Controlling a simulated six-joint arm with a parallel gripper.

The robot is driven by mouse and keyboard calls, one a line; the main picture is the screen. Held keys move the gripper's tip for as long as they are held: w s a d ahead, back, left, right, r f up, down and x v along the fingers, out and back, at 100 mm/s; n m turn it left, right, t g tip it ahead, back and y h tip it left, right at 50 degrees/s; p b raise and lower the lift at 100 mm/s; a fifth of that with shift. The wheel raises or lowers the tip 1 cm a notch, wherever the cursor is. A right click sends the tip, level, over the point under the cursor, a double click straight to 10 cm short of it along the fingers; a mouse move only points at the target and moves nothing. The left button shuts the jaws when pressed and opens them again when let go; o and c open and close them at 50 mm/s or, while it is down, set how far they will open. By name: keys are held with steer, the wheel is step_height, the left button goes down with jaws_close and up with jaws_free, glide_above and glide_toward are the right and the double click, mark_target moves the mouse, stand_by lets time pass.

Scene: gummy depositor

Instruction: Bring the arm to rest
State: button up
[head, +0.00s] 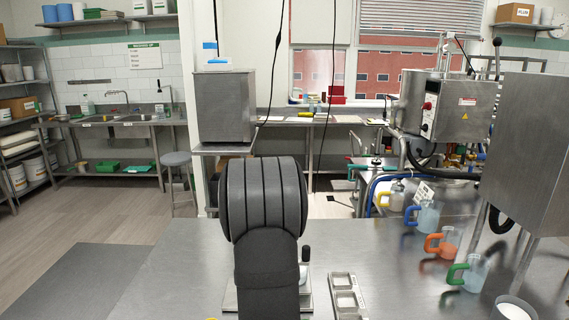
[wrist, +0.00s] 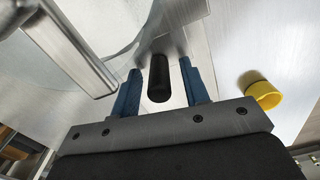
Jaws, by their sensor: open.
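My gripper (wrist: 160,68) shows in the wrist view with its two blue fingers apart. A black rounded handle (wrist: 158,82) appears between the fingers, with a gap on each side. I cannot tell whether it stands between the fingertips or beyond them. Nothing is held. In the head view my dark arm fills the middle and hides the gripper. A small black knob (head: 306,253) shows just right of my arm, by a metal plate on the steel table (head: 185,270).
A yellow round piece (wrist: 264,94) lies right of the fingers, and a steel bar (wrist: 72,48) is close on the left. Jugs with orange (head: 444,243) and green (head: 470,272) handles stand right, beside a steel cabinet (head: 525,150). A metal mould (head: 346,297) lies right of my arm.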

steer(key=shift+d+r, duration=0.2)
steer(key=shift+r, duration=0.2)
step_height(320, 180, up, 16)
step_height(320, 180, down, 17)
steer(key=shift+f, duration=0.1)
steer(key=a, duration=1)
steer(key=shift+a, duration=0.15)
step_height(320, 180, up, 17)
steer(key=shift+n, duration=0.9)
steer(key=shift+d+f, duration=0.25)
steer(key=shift+d, duration=1.1)
steer(key=shift+d+f, duration=0.25)
steer(key=shift+d, duration=1.05)
